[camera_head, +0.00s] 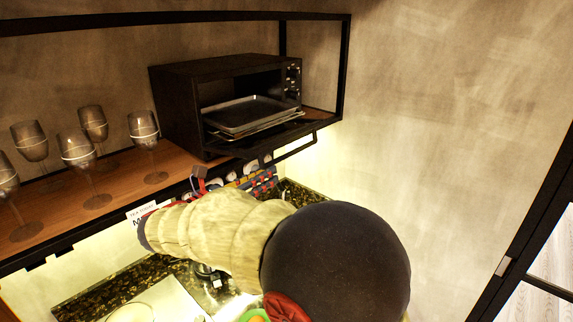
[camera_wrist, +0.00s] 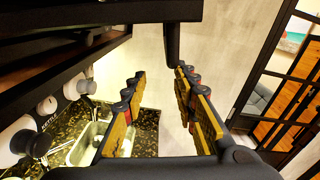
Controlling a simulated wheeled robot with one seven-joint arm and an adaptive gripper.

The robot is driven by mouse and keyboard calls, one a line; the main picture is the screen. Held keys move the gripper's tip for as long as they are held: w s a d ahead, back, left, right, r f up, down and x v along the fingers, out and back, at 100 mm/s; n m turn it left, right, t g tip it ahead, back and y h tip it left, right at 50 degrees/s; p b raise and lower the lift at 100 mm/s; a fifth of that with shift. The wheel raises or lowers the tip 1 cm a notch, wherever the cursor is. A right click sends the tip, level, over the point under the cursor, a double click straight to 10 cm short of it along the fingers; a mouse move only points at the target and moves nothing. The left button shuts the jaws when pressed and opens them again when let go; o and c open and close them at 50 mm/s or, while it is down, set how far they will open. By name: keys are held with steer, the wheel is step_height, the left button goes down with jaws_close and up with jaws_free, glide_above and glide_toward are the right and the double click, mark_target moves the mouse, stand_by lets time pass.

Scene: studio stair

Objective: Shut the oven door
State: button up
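The black oven (camera_head: 225,92) stands on the wooden shelf in the head view. Its door (camera_head: 262,138) is folded down open, showing a tray inside. A dark bar, seemingly the door handle (camera_head: 298,148), hangs just below the door's front edge. My gripper (camera_head: 258,180) is below and in front of the door, partly hidden by my arm. In the wrist view, my gripper (camera_wrist: 158,78) is open with nothing between its fingers. The door's dark underside (camera_wrist: 110,18) fills the top, and the handle (camera_wrist: 173,35) shows just beyond the fingertips, near the right finger; contact cannot be told.
Several stemmed glasses (camera_head: 78,150) stand on the shelf (camera_head: 118,190) left of the oven. A black frame post (camera_head: 344,65) rises right of it. A counter with a sink (camera_wrist: 88,145) lies below. The wall side at right is free.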

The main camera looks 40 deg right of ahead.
steer(key=shift+r+p, duration=0.1)
steer(key=shift+p, duration=0.4)
steer(key=shift+a, duration=0.1)
steer(key=s+a, duration=0.1)
steer(key=a, duration=1)
steer(key=shift+a, duration=0.4)
